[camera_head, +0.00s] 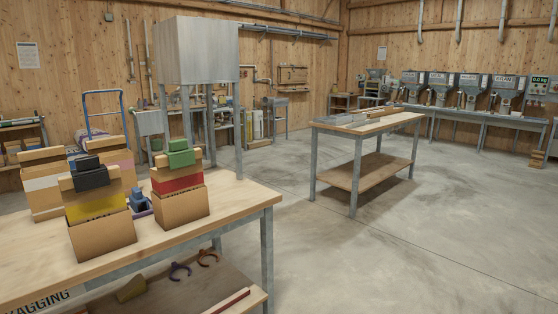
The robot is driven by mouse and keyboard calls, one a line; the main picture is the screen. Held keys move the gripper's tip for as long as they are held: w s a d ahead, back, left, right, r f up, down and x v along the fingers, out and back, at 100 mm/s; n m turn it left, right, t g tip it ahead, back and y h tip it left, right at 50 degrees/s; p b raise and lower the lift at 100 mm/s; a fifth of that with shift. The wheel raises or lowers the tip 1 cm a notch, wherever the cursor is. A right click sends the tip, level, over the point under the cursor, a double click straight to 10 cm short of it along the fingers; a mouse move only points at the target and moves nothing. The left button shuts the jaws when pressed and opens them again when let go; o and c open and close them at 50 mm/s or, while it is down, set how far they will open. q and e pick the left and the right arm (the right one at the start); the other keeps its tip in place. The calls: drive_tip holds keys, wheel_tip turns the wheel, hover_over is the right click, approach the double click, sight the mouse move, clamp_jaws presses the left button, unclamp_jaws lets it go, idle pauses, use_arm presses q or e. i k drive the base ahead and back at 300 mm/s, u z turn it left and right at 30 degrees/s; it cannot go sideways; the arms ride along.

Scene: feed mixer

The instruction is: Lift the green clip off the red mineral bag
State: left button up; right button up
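The red mineral bag (181,207) stands upright on the bagging table at the left. It is a tan bag with a red band across its front and a folded top. The green clip (181,157) sits across the top of this bag, over its folded edge. Neither of my grippers is in view.
A yellow-banded bag (100,233) with a dark clip (90,174) stands left of the red one. More tan bags (45,198) stand behind. A blue object (138,199) sits between the bags. Bare tabletop (190,238) lies in front; open floor (380,250) lies right.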

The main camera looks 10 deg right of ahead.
sight(180, 155)
drive_tip(key=u, duration=0.85)
drive_tip(key=k, duration=0.25)
drive_tip(key=z, duration=1.55)
drive_tip(key=i, duration=1.3)
drive_tip(key=u, duration=0.9)
